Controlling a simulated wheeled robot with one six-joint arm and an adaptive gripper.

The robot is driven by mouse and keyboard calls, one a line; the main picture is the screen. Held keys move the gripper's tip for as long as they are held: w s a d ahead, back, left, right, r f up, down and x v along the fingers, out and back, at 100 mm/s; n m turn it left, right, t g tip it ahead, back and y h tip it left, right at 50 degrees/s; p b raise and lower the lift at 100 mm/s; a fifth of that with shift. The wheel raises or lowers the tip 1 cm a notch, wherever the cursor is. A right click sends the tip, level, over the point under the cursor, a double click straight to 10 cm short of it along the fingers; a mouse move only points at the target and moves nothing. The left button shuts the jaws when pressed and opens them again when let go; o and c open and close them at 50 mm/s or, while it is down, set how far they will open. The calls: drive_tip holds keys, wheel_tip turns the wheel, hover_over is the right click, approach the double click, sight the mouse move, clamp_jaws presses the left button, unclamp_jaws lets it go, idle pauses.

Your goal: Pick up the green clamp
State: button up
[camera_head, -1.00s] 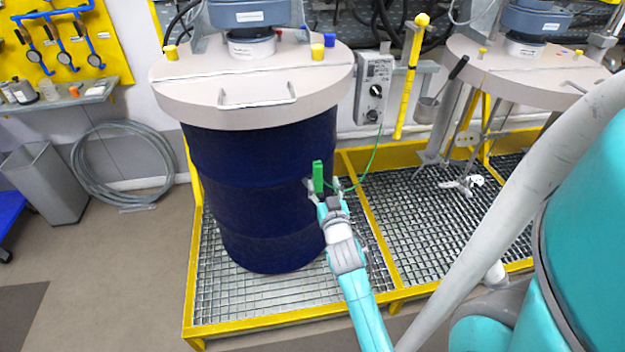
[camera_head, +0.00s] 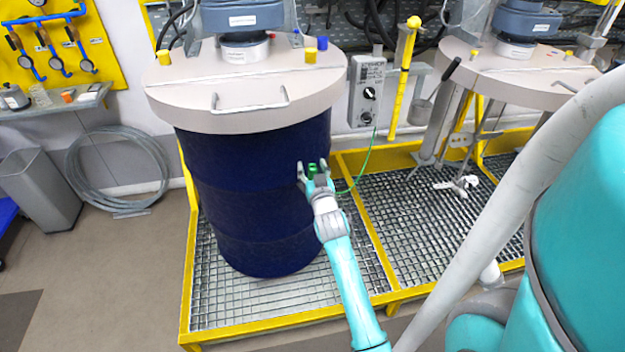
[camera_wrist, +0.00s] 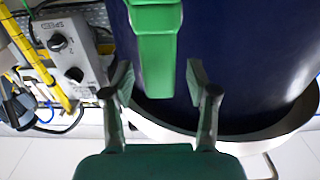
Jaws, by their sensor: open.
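The green clamp (camera_head: 312,170) is at the right side of the dark blue drum (camera_head: 255,195), with a thin green cable running right and up from it. In the wrist view the clamp (camera_wrist: 157,55) is upright in the top middle, in front of the drum wall. My gripper (camera_head: 313,166) is at the clamp in the head view, partly hiding it. In the wrist view the fingers of my gripper (camera_wrist: 155,82) are spread apart, with the clamp's lower end between and just beyond the tips. I cannot tell whether a finger touches it.
A beige lid (camera_head: 245,95) with a handle overhangs the drum. A grey control box (camera_head: 367,90) and a yellow post (camera_head: 404,80) stand to the right. The drum stands on a grating with a yellow frame (camera_head: 187,270). The grating right of the drum is mostly clear.

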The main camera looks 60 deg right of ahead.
clamp_jaws()
drive_tip(key=shift+r, duration=7.55)
drive_tip(key=v, duration=1.2)
